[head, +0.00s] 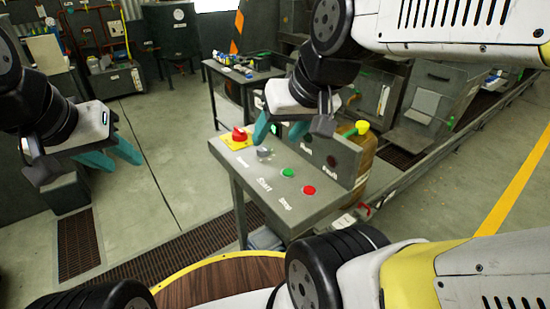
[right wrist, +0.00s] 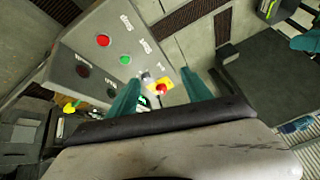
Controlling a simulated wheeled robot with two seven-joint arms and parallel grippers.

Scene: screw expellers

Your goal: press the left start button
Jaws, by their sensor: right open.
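The green start button (head: 288,172) sits on the sloped top of a grey control console (head: 225,155), above the printed word "Start". It also shows in the right wrist view (right wrist: 125,60). A red stop button (head: 309,190) is to its right, and a grey switch (head: 264,153) to its left. My right gripper (head: 280,130) is open and empty above the console's back part, apart from the green button. In the right wrist view its fingers (right wrist: 158,65) stand wide, with the button left of them. My left gripper (head: 124,158) is open and empty, left of the console.
A red knob on a yellow base (head: 239,135) is at the console's left end. A raised back panel (head: 325,155) carries dark lamps, one marked "Fault". A dark table (head: 240,75) stands behind. Floor left of the console is clear. A round wooden top (head: 215,285) is in front.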

